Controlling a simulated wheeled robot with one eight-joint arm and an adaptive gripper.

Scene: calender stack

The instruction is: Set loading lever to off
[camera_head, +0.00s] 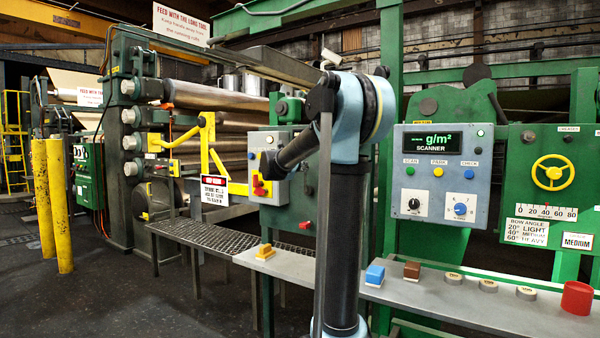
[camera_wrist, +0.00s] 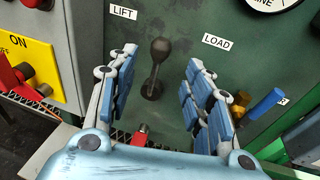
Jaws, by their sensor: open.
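The loading lever (camera_wrist: 157,68) shows in the wrist view as a dark lever with a round knob on a green panel. It stands about upright relative to the panel, between the tilted LIFT label (camera_wrist: 123,12) at its left and the LOAD label (camera_wrist: 217,42) at its right. No "off" label is readable beside it. My gripper (camera_wrist: 161,57) is open, its blue-padded fingers on either side of the lever in the picture. Gaps show on both sides; I see no contact. The gripper and this lever cannot be made out clearly in the head view.
A yellow ON plate (camera_wrist: 25,62) with a red handle is at the left. A blue-ended handle (camera_wrist: 264,104) and a gauge (camera_wrist: 278,3) are at the right. A red part (camera_wrist: 140,136) shows low between the fingers. The head view shows a grey bench (camera_head: 440,297) with coloured blocks.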

